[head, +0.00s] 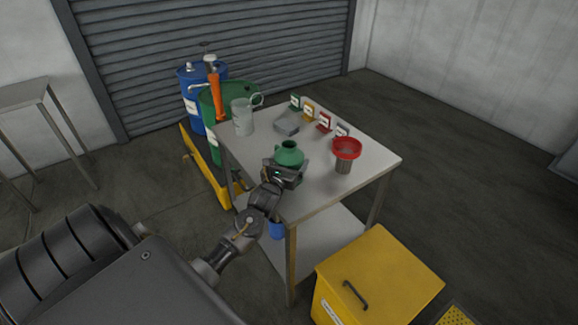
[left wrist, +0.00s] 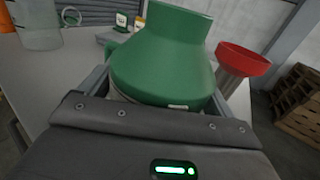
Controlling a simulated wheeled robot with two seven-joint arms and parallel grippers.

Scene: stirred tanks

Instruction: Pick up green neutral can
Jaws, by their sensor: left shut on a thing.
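The green can (head: 289,155) stands upright at the near edge of the grey table (head: 370,165). It has a wide round neck and sloped shoulders. My left gripper (head: 287,172) is shut on the can, low on its body. In the left wrist view the green can (left wrist: 165,60) fills the middle, between the two fingers of my left gripper (left wrist: 165,100). The can's lower part is hidden behind the gripper, so I cannot tell whether its base touches the table. My right gripper is not in view.
A red funnel (head: 346,148) on a grey cylinder stands close right of the can. A clear jug (head: 242,118), a grey tray (head: 287,126) and several small coloured cards stand farther back. A yellow box (head: 378,275) sits in front.

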